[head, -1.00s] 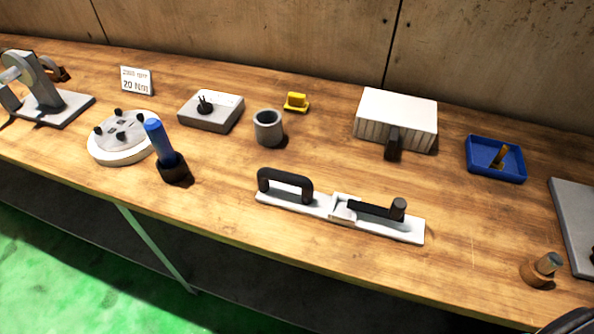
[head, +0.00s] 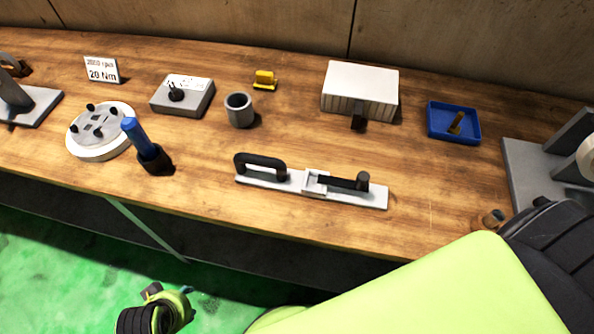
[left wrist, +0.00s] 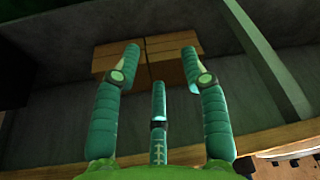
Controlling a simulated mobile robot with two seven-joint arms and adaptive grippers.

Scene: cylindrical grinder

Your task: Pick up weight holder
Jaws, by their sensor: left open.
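No label marks the weight holder, and I cannot tell which object it is. On the wooden table, a white bar with black handles (head: 222,178) lies near the front edge. A round white disc with black knobs (head: 88,152) and a grey block with a small black knob (head: 200,101) stand to its left. My left gripper (head: 165,298) is low in front of the table at the bottom of the head view. In the left wrist view the left gripper (left wrist: 159,75) has its fingers spread, with nothing held between them. My right gripper is not in view.
A blue-handled tool (head: 137,136) stands upright near the front edge. A grey cup (head: 240,110), yellow piece (head: 264,80), white box (head: 360,82) and blue tray (head: 435,122) stand behind. Brown boxes (left wrist: 172,68) show beyond the fingers. My green arm covers the front right.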

